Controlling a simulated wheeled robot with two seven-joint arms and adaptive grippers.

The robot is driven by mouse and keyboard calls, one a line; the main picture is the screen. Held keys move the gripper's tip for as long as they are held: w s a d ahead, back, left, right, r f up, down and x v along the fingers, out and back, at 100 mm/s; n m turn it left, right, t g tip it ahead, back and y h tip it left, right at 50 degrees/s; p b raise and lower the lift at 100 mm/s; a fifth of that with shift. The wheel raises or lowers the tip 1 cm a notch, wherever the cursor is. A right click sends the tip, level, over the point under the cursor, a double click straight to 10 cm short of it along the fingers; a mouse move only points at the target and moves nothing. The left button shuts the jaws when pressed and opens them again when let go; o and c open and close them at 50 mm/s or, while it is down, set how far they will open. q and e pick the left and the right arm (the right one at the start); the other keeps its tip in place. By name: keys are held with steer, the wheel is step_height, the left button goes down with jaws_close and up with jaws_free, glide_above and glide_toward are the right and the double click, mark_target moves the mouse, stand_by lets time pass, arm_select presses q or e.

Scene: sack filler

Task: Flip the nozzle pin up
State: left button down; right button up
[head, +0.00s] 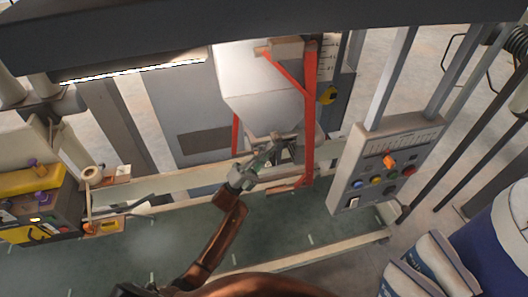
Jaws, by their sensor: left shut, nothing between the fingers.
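The nozzle (289,154) sits under the tapered bottom of the white hopper (260,85), at the middle of the head view. My left gripper (270,151) reaches up to it from below and left, with its fingers at the nozzle's left side. The fingers are shut with nothing between them. They overlap the nozzle in the picture, and I cannot tell whether they touch it. The nozzle pin is too small and too covered by my gripper to make out clearly. My right gripper is not in view.
A red frame (311,120) stands just right of the nozzle. A control panel (382,165) with coloured buttons is further right. Filled sacks (432,268) lie at the lower right. A yellow and dark machine (38,205) is at the left.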

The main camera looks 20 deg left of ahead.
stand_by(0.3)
arm_select(q)
step_height(320, 180, up, 4)
steer(key=shift+f+p, duration=0.1)
steer(key=shift+p, duration=0.6)
steer(key=shift+f, duration=0.1)
steer(key=b+v, duration=0.6)
steer(key=v, duration=0.8)
steer(key=shift+w, duration=0.15)
